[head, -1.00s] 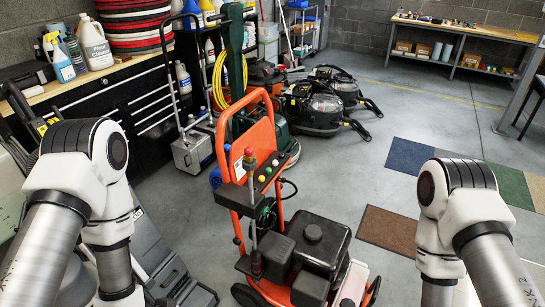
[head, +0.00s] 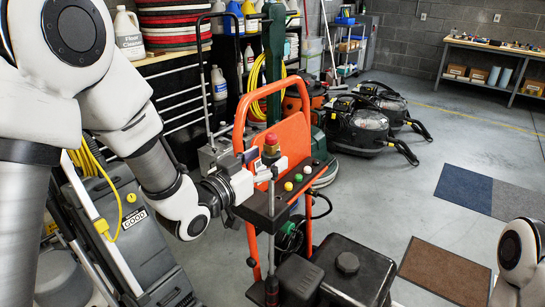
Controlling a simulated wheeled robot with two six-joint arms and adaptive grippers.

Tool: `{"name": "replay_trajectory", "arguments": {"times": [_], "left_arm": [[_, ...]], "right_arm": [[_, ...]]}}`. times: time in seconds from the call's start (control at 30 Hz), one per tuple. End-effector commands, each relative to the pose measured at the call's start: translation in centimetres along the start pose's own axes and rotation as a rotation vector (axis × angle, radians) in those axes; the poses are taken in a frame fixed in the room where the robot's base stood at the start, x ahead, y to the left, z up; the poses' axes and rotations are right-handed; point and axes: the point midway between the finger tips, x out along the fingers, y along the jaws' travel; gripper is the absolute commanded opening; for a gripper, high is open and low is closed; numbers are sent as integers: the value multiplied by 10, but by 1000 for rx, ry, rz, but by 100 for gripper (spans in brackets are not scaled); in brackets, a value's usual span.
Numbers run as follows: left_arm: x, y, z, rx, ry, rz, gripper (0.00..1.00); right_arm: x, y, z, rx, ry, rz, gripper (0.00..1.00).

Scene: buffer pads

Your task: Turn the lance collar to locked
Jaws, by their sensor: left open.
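The lance stands upright at the orange pressure-washer frame (head: 293,128), in the middle of the head view. My left gripper (head: 267,167) has come in from the left at the height of the collar's lower part. It is open, its pale fingers close to the lance just below the red part. I cannot tell whether they touch it. The collar's turned position cannot be read. My right gripper is out of view; only part of that arm shows at lower right.
The black engine (head: 345,265) is below. A grey machine (head: 125,225) stands left under my arm. Floor vacuums (head: 362,125) are behind; the floor at right is mostly clear.

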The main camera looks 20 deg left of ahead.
Motion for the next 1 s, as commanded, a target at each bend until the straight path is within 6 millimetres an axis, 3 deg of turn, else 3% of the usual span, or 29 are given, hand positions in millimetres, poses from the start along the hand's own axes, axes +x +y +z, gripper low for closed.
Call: {"name": "replay_trajectory", "arguments": {"times": [0.13,0.4,0.57,0.6,1.0], "left_arm": [[20,0,0,0,-1,0,68],[23,0,1,-2,-1,-1,68],[23,0,1,-2,-2,-1,11],[23,0,1,-2,-2,-1,7],[23,-1,-1,-3,-2,34,7]], "right_arm": [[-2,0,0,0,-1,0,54],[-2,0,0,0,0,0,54],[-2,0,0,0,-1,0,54],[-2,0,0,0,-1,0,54],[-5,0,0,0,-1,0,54]]}}
